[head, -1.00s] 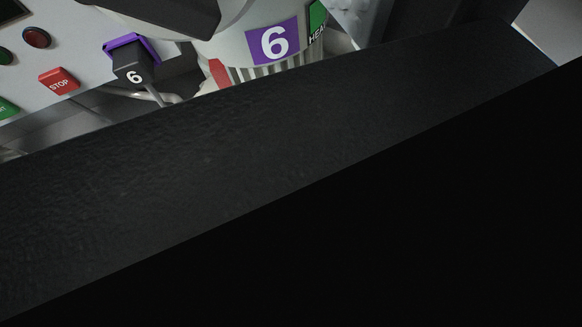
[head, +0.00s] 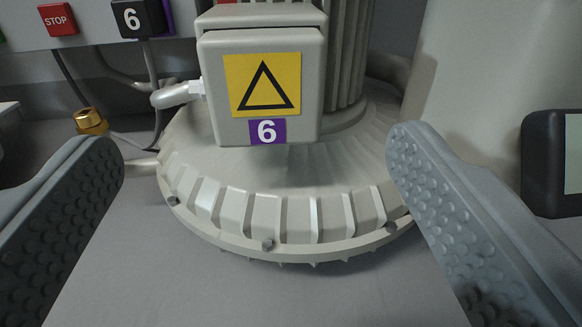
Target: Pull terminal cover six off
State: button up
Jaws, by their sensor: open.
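The terminal cover six (head: 215,75) is a pale grey box cover on the front of the blower (head: 285,215). It bears a yellow label with a black triangle and a purple tag with a white 6. It looks closed on its box, upper centre in the head view. My gripper (head: 255,152) is open, with one studded dark finger at the left and one at the right. The fingers are spread wider than the cover and appear nearer to the camera than it. Nothing is between them in their grasp.
A grey cable and a conduit run left of the cover. A brass fitting (head: 91,122) is at left, a dark-framed display (head: 550,165) at right.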

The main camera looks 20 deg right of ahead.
aim_at(265, 100)
jog(key=shift+s+f, duration=0.25)
jog(key=shift+f, duration=0.4)
jog(key=shift+x, duration=4.5)
jog(key=c, duration=1.3)
jog(key=shift+v, duration=2.95)
jog(key=shift+s, duration=0.1)
